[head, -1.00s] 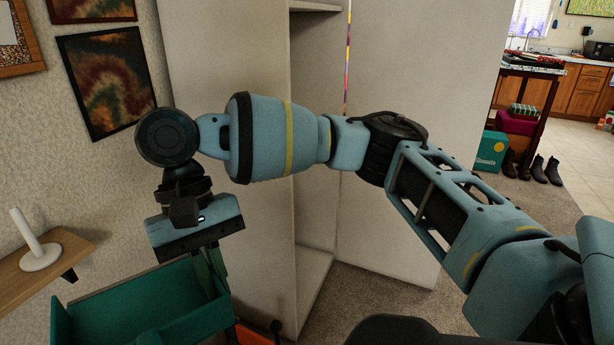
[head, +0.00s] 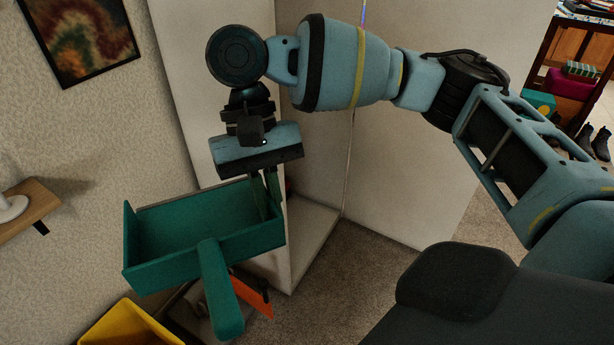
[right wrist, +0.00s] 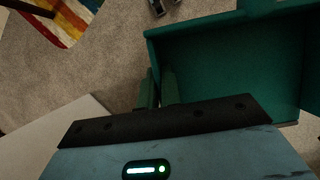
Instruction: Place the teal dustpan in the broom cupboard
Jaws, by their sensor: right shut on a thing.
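The teal dustpan (head: 170,262) hangs in the air in front of the wall, its handle toward me. My right gripper (head: 268,205) is shut on the dustpan's right side wall; the right wrist view also shows the dustpan (right wrist: 230,60) beside the fingers (right wrist: 160,92). The broom cupboard (head: 230,70) is a tall pale cabinet behind my right arm. It stands open, and its floor (head: 308,225) shows to the right of the gripper. Much of its inside is hidden behind the arm. My left gripper is not in view.
Below the dustpan are a yellow bin (head: 130,325) and an orange object (head: 255,295). A wooden wall shelf (head: 30,208) juts out at the left. Carpet (head: 375,270) is clear in front of the cupboard. Boots (head: 585,138) stand at the far right.

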